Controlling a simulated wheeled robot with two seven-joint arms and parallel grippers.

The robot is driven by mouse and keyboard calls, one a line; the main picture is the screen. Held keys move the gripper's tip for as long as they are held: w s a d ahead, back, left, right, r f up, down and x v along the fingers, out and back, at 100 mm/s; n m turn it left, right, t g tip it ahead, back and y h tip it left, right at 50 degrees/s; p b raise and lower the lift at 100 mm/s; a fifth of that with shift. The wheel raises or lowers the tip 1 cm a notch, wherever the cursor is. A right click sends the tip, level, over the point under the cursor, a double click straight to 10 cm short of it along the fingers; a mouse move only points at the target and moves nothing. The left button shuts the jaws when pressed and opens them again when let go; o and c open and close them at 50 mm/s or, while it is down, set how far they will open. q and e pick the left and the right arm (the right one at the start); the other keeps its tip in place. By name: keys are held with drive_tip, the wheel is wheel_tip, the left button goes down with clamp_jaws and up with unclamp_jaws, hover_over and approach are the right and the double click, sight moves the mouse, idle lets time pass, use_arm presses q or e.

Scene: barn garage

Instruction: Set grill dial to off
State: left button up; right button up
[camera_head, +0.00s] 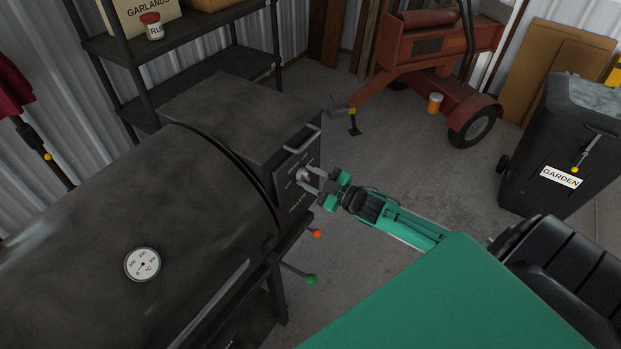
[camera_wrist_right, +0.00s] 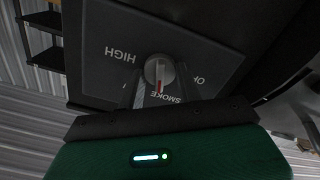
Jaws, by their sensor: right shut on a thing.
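The grill (camera_head: 90,215) is a large black barrel grill at the left of the head view. Its dial (camera_head: 303,174) is a small silver knob on the dark panel of the box at the grill's right end. In the right wrist view the dial (camera_wrist_right: 158,70) has a red mark facing the SMOKE label; HIGH and a partly cut-off OFF label show on either side, upside down. My right gripper (camera_head: 312,181) is shut on the dial, one finger on each side; its fingers also show in the wrist view (camera_wrist_right: 157,92). My left gripper is out of view.
A metal handle (camera_head: 301,139) sits above the dial panel. Orange (camera_head: 317,233) and green (camera_head: 311,280) knobs stick out below it. Black shelves (camera_head: 185,55) stand behind the grill, a red trailer (camera_head: 435,65) at the back, a GARDEN bin (camera_head: 548,140) at right.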

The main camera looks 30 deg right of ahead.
drive_tip(key=n+b, duration=0.1)
drive_tip(key=n, duration=0.4)
drive_tip(key=shift+f+n, duration=0.1)
drive_tip(key=shift+n, duration=0.3)
drive_tip(key=n+b, duration=0.2)
drive_tip(key=n, duration=0.3)
drive_tip(key=shift+f, duration=0.1)
drive_tip(key=n+b, duration=0.1)
drive_tip(key=n, duration=0.2)
drive_tip(key=shift+n, duration=0.4)
drive_tip(key=shift+n+b, duration=0.3)
drive_tip(key=shift+b, duration=0.05)
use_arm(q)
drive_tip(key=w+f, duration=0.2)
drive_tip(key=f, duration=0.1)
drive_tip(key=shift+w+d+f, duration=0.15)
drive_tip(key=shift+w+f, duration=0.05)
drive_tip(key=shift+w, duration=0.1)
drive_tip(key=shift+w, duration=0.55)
use_arm(e)
drive_tip(key=o, duration=1)
